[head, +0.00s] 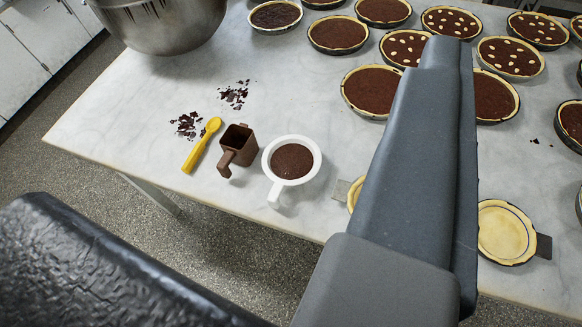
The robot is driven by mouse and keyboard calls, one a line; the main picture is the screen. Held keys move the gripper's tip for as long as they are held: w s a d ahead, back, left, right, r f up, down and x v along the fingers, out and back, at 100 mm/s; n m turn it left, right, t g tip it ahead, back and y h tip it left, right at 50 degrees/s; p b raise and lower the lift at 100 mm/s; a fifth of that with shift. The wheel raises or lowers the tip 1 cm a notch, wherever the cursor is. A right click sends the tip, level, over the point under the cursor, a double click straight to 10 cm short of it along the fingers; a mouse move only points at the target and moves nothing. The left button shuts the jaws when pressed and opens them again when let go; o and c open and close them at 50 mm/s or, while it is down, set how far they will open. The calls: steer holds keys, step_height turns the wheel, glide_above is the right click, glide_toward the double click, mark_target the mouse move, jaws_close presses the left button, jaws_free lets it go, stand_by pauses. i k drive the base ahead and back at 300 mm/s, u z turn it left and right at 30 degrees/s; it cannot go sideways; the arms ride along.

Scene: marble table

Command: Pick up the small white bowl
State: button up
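The small white bowl (314,156) stands upright near the front edge of the marble table, left of my arm in the head view. It has a short white handle pointing toward the table's front edge and holds a dark brown chocolate filling. It is fully visible, and nothing is seen touching it. My grey arm link crosses the picture to the right of the bowl. I cannot make out my gripper's fingers, so its opening is not shown.
A brown square pot (238,145) with a handle stands just left of the bowl, beside a yellow spoon (202,145) and chocolate shavings (187,125). A metal mixing bowl (165,25) is at the back left. Several tarts fill the back right. An empty tart shell (505,233) lies right.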

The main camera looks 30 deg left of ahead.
mark_target(293, 159)
steer(key=u, duration=1.7)
steer(key=k, duration=1.1)
steer(key=z, duration=1.45)
steer(key=i, duration=1.05)
steer(key=u, duration=0.05)
